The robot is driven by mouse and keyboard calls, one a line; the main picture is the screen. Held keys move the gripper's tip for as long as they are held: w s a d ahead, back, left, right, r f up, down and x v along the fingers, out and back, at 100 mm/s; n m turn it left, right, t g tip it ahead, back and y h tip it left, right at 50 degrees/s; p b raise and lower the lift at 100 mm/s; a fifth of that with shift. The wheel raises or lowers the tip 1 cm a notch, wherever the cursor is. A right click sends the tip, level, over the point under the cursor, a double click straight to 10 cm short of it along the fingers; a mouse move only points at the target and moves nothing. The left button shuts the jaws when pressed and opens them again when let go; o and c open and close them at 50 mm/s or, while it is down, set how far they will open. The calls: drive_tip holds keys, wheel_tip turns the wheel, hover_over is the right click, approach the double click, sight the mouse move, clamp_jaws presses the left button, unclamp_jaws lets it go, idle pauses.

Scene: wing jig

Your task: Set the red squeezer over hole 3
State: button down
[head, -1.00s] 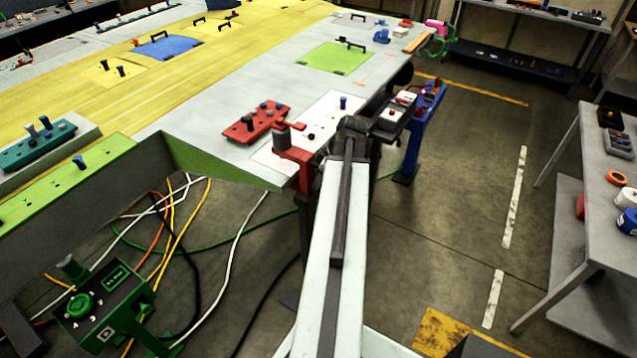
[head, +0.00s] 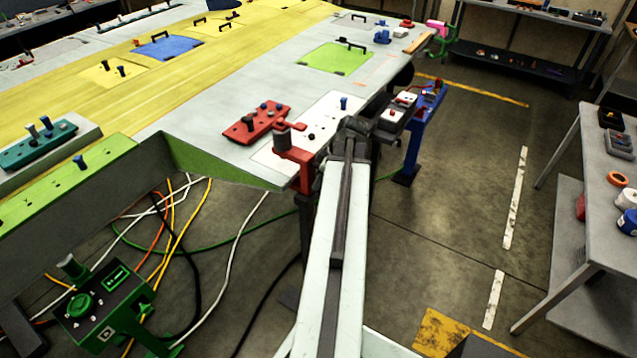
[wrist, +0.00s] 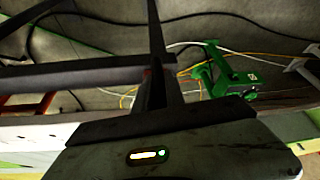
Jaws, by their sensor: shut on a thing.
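The red squeezer (head: 296,160) is upright at the near edge of the wing, just left of the end of my arm in the head view. It has a red C-shaped body and a grey cylinder on top. My gripper (head: 352,126) is at the arm's end, beside it, and is shut on it. The arm hides the grip and part of the body. A white plate (head: 325,112) with several dark holes lies behind the squeezer. The hole numbers are too small to read, and I cannot tell which hole the squeezer lines up with.
A red block with pegs (head: 257,122) lies left of the white plate. A green stand (head: 105,305) and loose cables are at lower left.

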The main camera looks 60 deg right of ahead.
drive_tip(key=shift+a+f, duration=0.1)
drive_tip(key=shift+a, duration=0.15)
drive_tip(key=d, duration=1.7)
drive_tip(key=c, duration=1.7)
unclamp_jaws()
